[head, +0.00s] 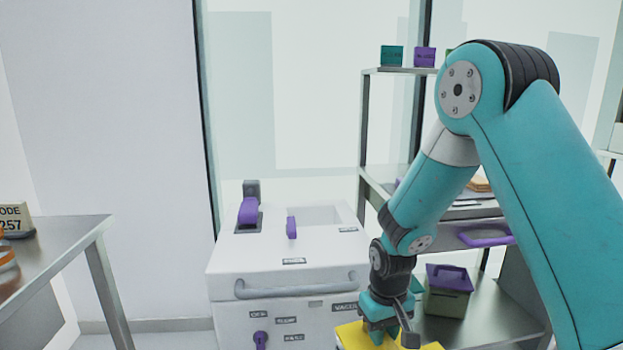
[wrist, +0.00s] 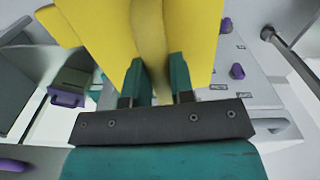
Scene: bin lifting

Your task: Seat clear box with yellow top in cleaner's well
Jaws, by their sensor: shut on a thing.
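The white cleaner (head: 245,262) stands in the middle of the head view. Its well (head: 316,215) is a rectangular opening in the top, right of a small purple lever; I see nothing in it. My gripper (head: 385,325) is low in the head view, in front and to the right of the cleaner. It is shut on the raised grip of the yellow top (head: 351,337), which shows at the bottom edge. In the wrist view my two teal fingers (wrist: 158,72) pinch the yellow top (wrist: 105,25) from both sides. The clear body of the box is hidden.
A metal shelf rack (head: 367,130) stands right of the cleaner, with a purple-lidded bin (head: 447,293) low on it. A metal table (head: 62,240) is at left. A bar handle (head: 295,287) and a purple lever (head: 248,212) stick out from the cleaner.

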